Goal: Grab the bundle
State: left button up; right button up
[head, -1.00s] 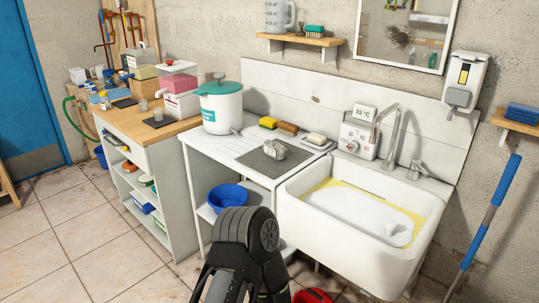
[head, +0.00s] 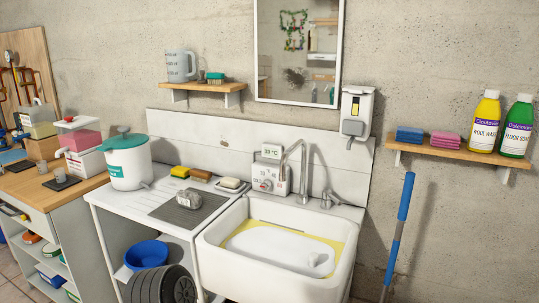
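Nothing in view can be told for certain as the bundle. A small silvery-grey lump (head: 189,199) sits on a dark grey mat (head: 176,214) on the white drainer beside the sink; its make-up is too small to tell. Folded blue cloths or sponges (head: 410,135) and a pink stack (head: 445,140) lie side by side on the right wall shelf. Neither gripper shows.
The white sink (head: 285,250) holds whitish water, with a tap (head: 303,165) behind it. A white pot with a teal lid (head: 126,160) stands left on the drainer. A blue-handled pole (head: 398,225) leans at right. Two bottles (head: 485,122) stand on the right shelf (head: 460,152).

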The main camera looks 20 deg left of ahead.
aim_at(186, 199)
jog(key=j+z, duration=0.15)
jog(key=j, duration=0.35)
jog(key=j+z, duration=0.15)
jog(key=j, duration=0.35)
jog(key=j+z, duration=0.1)
jog(key=j, duration=0.4)
jog(key=k+j+z, duration=0.15)
jog(key=j, duration=0.35)
jog(key=j+z, duration=0.15)
jog(key=j, duration=0.35)
jog(key=k+j+z, duration=0.15)
jog(key=j, duration=0.3)
